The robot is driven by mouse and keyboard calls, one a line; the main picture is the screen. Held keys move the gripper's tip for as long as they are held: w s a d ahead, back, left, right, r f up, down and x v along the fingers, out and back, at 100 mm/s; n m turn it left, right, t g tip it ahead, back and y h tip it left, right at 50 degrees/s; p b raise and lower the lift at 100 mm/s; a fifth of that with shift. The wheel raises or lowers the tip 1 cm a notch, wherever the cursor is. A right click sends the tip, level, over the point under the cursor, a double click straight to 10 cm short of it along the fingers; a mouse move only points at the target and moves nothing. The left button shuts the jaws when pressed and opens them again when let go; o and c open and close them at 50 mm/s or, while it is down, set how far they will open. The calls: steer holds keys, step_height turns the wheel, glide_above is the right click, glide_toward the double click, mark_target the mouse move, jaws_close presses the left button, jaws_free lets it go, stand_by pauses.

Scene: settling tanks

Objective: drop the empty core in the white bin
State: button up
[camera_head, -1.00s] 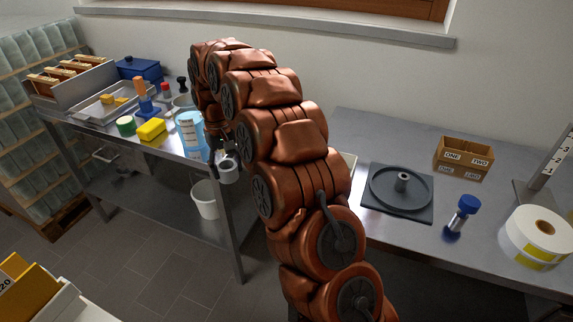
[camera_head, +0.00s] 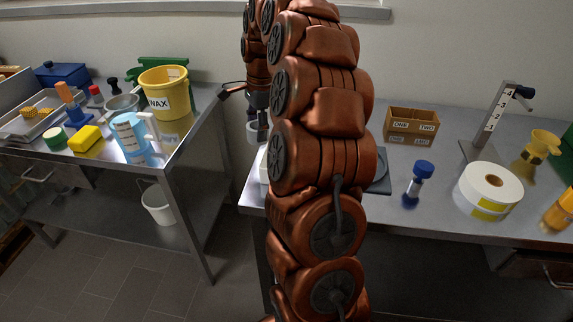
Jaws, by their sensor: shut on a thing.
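My gripper (camera_head: 257,108) hangs at the end of my arm, in the gap between the two benches. It is shut on a small pale grey core (camera_head: 251,131), seen mostly from the side and partly hidden by the fingers and my arm. A white bin (camera_head: 158,205) stands low under the left bench, to the left of and below my gripper. The core is well apart from this bin. I cannot see into the bin.
The left bench (camera_head: 190,150) holds a yellow WAX bucket (camera_head: 165,92), a blue jug (camera_head: 130,138) and a yellow sponge (camera_head: 87,141). The right bench holds a white roll (camera_head: 490,190), a blue-topped stamp (camera_head: 419,178) and a cardboard box (camera_head: 411,127). A white object (camera_head: 263,165) is mostly hidden by my arm.

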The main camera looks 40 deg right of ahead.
steer(key=s+d+r+m, duration=0.1)
steer(key=s+d+m, duration=0.5)
steer(key=s+m, duration=0.1)
steer(key=shift+t+h, duration=0.3)
steer(key=shift+t, duration=0.1)
steer(key=shift+w+f+b, duration=0.1)
steer(key=shift+f+b, duration=0.55)
steer(key=shift+f, duration=2.25)
steer(key=o, duration=1)
steer(key=shift+c, duration=0.2)
steer(key=shift+r, duration=0.1)
step_height(320, 180, up, 12)
steer(key=s, duration=0.1)
steer(key=shift+d, duration=0.45)
steer(key=shift+s, duration=0.1)
